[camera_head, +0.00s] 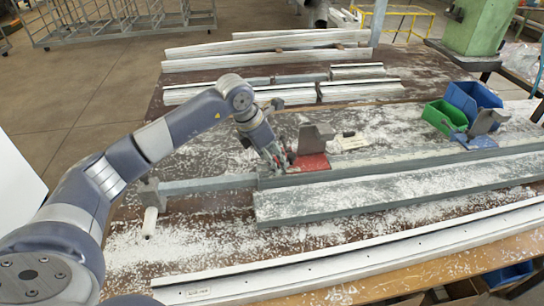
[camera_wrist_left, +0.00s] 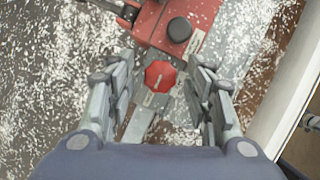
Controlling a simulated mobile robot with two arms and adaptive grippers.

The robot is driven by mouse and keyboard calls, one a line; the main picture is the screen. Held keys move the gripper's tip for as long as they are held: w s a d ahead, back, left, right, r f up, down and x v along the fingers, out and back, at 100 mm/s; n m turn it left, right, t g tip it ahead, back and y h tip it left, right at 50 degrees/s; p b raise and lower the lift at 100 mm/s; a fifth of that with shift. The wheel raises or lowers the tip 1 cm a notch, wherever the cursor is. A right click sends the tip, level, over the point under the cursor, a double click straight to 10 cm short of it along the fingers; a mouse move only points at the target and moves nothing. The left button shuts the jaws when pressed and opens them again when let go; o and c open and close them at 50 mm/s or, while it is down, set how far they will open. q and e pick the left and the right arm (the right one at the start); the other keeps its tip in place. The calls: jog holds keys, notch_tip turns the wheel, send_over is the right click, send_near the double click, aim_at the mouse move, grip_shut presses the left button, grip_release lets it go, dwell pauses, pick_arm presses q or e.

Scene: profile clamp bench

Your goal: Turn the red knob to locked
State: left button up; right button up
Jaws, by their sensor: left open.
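The red knob (camera_wrist_left: 160,76) has a faceted outline and sits on a grey metal strip in the left wrist view, with small pale labels beside it that I cannot read. My left gripper (camera_wrist_left: 160,92) is open, with one finger on each side of the knob and a gap to both. A red clamp block with a round black cap (camera_wrist_left: 179,29) lies just beyond the knob. In the head view my left gripper (camera_head: 279,160) reaches down beside the red clamp plate (camera_head: 311,163), and the knob is hard to make out there. My right gripper is not in view.
Long grey profiles (camera_head: 400,190) lie along the bench front. A grey upright block (camera_head: 316,137) stands by the clamp plate. Green (camera_head: 445,117) and blue (camera_head: 472,98) bins stand at the right. White chips cover much of the brown bench.

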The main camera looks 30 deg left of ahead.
pick_arm(q)
jog(key=v, duration=1.2)
jog(key=shift+w+r, duration=0.1)
